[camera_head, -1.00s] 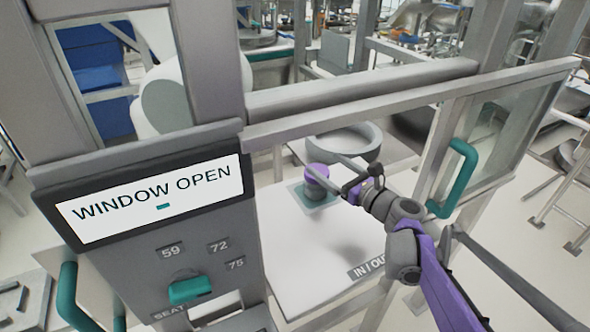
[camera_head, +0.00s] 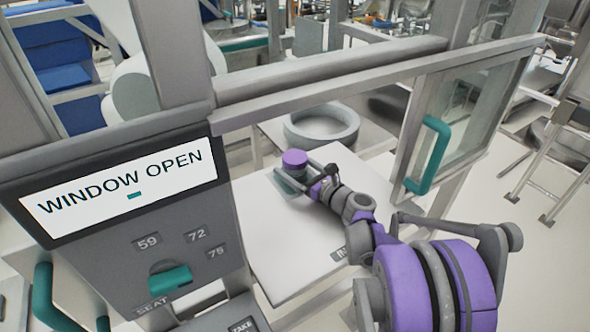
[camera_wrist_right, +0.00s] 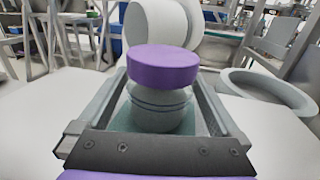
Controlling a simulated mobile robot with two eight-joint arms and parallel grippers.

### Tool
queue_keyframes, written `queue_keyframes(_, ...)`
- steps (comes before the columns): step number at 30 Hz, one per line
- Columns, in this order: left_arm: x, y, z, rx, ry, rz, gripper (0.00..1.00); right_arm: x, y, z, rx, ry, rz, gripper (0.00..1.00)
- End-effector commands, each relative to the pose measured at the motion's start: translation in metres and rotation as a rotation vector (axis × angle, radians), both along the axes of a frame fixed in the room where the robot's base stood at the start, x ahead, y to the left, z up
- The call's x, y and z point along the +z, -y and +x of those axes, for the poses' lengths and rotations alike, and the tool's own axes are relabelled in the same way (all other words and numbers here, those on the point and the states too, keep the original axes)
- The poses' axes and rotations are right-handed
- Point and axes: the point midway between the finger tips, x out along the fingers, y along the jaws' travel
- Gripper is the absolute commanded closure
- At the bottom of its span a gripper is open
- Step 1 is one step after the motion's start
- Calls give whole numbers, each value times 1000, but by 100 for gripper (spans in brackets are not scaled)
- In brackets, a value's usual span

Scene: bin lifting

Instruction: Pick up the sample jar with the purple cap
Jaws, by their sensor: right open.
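The sample jar (camera_head: 294,160) has a purple cap and stands upright on the white surface inside the open window. The wrist view shows its purple cap (camera_wrist_right: 162,65) and its clear grey body (camera_wrist_right: 160,108). My right gripper (camera_head: 291,176) reaches in through the opening, with its fingers on both sides of the jar. In the right wrist view the two fingers are apart, one left and one right of the jar body, with visible gaps. The cap sits above the fingers. My left gripper is not in view.
A panel reading "WINDOW OPEN" (camera_head: 125,187) stands at the left, with a teal knob (camera_head: 170,278). The window frame (camera_head: 330,88) crosses above my arm. A sliding pane with a teal handle (camera_head: 430,155) is at the right. A grey round basin (camera_head: 321,127) lies behind the jar.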

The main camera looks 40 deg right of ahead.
Motion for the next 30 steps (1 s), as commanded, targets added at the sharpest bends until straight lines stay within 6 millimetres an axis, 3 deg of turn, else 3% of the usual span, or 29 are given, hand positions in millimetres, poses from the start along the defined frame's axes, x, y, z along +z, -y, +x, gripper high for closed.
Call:
queue_keyframes(6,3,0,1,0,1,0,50,1,-2,24,1,0,0,0)
queue_keyframes(14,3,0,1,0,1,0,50,0,-2,26,0,0,0,2)
queue_keyframes(27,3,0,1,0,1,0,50,0,-2,25,0,0,0,81)
queue_keyframes(29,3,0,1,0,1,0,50,0,-2,25,0,0,0,91)
queue_keyframes(30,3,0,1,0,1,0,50,1,-2,25,0,1,0,91)
